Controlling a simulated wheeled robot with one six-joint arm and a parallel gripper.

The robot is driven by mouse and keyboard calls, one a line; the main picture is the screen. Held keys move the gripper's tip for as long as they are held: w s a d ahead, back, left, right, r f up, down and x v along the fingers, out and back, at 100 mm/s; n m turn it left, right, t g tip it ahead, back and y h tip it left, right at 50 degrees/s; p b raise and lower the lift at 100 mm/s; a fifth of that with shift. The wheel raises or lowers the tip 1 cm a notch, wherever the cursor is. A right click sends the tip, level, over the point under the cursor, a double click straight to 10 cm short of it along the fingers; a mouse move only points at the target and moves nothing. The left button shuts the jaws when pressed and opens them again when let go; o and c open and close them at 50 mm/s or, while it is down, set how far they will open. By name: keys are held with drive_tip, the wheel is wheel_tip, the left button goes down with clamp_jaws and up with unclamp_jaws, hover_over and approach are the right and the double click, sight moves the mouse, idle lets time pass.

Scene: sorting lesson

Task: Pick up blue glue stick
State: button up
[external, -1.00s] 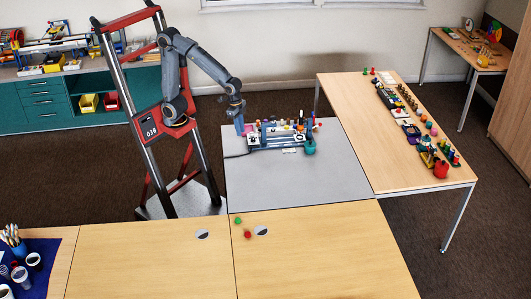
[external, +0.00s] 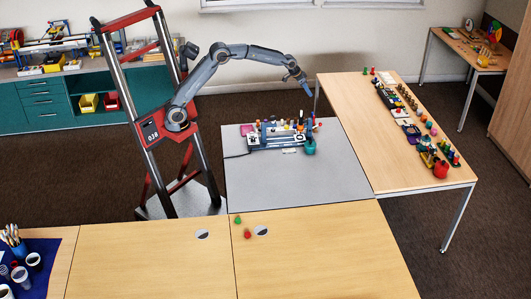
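My gripper (external: 306,87) is raised at the end of my outstretched arm, above the back right part of the grey table (external: 290,185). It is too small to tell whether its fingers are open or shut, or whether the bluish tip is a held object. A blue and white apparatus (external: 268,139) stands on the grey table, below and left of my gripper, with several small colored items around it. I cannot single out a blue glue stick among them.
A teal cup (external: 310,147) stands at the apparatus's right end. A pink item (external: 246,129) lies at its left. The long wooden table (external: 345,105) at right carries several small objects. The front of the grey table is clear.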

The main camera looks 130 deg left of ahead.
drive_tip(key=s+a, duration=0.3)
drive_tip(key=a, duration=0.2)
drive_tip(key=shift+n, duration=0.3)
drive_tip(key=f, duration=0.6)
drive_tip(key=w+a+f+p, duration=0.1)
drive_tip(key=f, duration=1.3)
drive_tip(key=shift+w+a+f, duration=0.15)
drive_tip(key=shift+w+a, duration=0.1)
drive_tip(key=shift+w, duration=0.15)
drive_tip(key=shift+w+a+f, duration=0.25)
drive_tip(key=shift+a+f, duration=0.05)
drive_tip(key=shift+f, duration=0.3)
clamp_jaws()
